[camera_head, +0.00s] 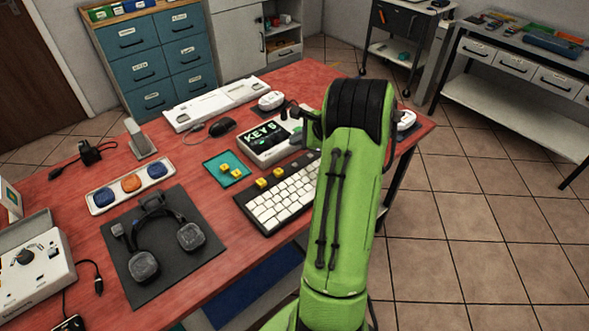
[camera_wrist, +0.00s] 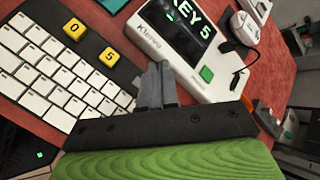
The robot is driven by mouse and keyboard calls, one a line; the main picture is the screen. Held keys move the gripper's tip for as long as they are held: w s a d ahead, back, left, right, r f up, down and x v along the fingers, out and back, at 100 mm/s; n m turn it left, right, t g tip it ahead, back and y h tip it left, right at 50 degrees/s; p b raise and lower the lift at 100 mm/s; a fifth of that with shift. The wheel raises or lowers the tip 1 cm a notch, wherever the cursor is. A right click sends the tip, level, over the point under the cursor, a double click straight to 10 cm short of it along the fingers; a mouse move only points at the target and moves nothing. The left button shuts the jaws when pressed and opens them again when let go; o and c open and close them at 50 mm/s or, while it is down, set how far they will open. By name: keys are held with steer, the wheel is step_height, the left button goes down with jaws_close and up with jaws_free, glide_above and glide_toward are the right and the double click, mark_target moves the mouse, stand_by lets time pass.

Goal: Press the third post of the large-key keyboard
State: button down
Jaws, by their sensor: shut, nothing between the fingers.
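The large-key keyboard (camera_head: 282,200) has white keys and a dark frame. It also shows at the left of the wrist view (camera_wrist: 45,75). Two yellow keycaps stand along its dark far strip, marked 0 (camera_wrist: 74,28) and 5 (camera_wrist: 109,57) in the wrist view. My gripper (camera_wrist: 159,68) is shut and empty. Its fingertips appear over or near the strip's right part, beyond the 5 cap; contact cannot be told. My green arm hides the keyboard's right end in the head view. I cannot make out the third post.
A white device (camera_head: 268,143) with a screen reading KEY 5 stands behind the keyboard, close to my fingers. A teal mat (camera_head: 215,179) with two yellow keycaps lies left of it. A headset (camera_head: 160,235) lies on a dark mat. A mouse (camera_head: 222,127) sits farther back.

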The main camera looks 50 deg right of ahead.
steer(key=b, duration=0.4)
glide_above(297, 168)
step_height(297, 168, down, 6)
steer(key=shift+w+d+r, duration=0.1)
steer(key=shift+r, duration=0.15)
steer(key=shift+f, duration=0.45)
stand_by(1.0)
steer(key=shift+f, duration=0.4)
steer(key=shift+f, duration=0.4)
stand_by(0.3)
steer(key=shift+r, duration=0.15)
steer(key=shift+r+p, duration=0.65)
steer(key=shift+p, duration=0.25)
